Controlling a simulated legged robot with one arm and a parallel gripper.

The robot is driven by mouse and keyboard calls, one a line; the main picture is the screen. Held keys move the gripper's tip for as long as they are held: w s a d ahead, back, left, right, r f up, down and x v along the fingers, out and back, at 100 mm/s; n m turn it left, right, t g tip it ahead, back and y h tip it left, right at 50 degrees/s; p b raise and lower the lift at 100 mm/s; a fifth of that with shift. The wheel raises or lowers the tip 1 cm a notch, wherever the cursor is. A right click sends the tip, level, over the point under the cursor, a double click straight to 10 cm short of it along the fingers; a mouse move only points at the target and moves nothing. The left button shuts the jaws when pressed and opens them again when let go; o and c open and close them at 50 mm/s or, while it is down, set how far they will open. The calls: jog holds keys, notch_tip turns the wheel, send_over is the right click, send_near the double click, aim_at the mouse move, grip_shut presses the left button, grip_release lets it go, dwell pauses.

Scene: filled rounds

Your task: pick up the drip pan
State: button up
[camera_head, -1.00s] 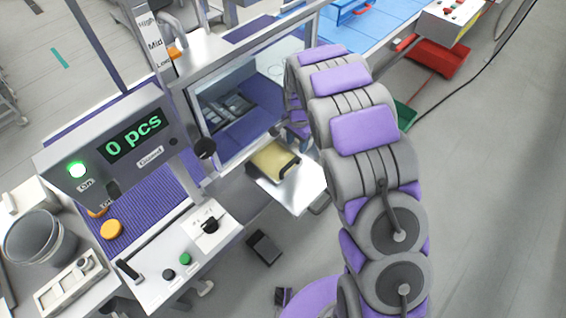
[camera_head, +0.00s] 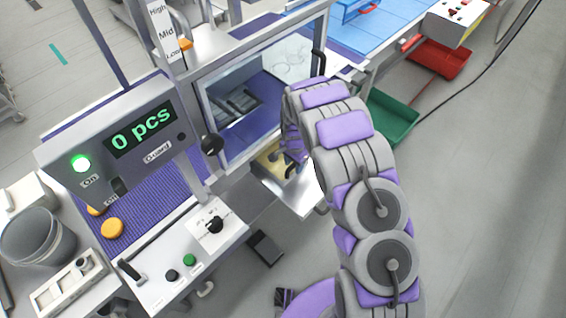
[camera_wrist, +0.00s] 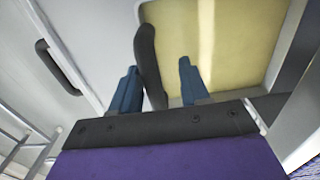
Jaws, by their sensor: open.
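The drip pan, which I take to be the yellow shallow pan (camera_head: 267,161) with a black handle, sits on a metal shelf under the machine's window. In the wrist view its yellow surface (camera_wrist: 228,40) fills the upper right. Its black handle (camera_wrist: 148,55) runs between my two blue fingers, closer to the left one. My gripper (camera_wrist: 158,80) is open, and I cannot tell whether a finger touches the handle. In the head view my gripper (camera_head: 294,168) is over the pan and hides part of it, including the handle.
The bare metal shelf (camera_head: 298,203) extends in front of the pan, with its own dark handle (camera_wrist: 58,67). The windowed machine (camera_head: 235,105) stands behind. A control panel (camera_head: 195,255) is at left. Green (camera_head: 390,122) and red (camera_head: 440,58) bins lie right.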

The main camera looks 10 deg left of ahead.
jog(key=shift+a, duration=0.3)
jog(key=shift+d, duration=1)
jog(key=c, duration=0.4)
jog(key=shift+d+r, duration=0.1)
jog(key=shift+d, duration=0.05)
jog(key=shift+c, duration=0.7)
jog(key=shift+a, duration=0.2)
jog(key=c, duration=0.3)
jog(key=shift+s+a, duration=0.1)
jog(key=shift+a, duration=0.55)
grip_shut()
jog(key=shift+d, duration=0.35)
jog(key=shift+d+r, duration=0.2)
jog(key=shift+r, duration=0.2)
jog(key=r, duration=0.2)
jog(key=shift+s+r+p, duration=0.25)
jog(key=shift+r+p, duration=0.15)
jog(key=s+d+r+p, duration=0.1)
jog(key=s+d, duration=0.8)
jog(key=s, duration=0.3)
jog(key=shift+r, duration=0.15)
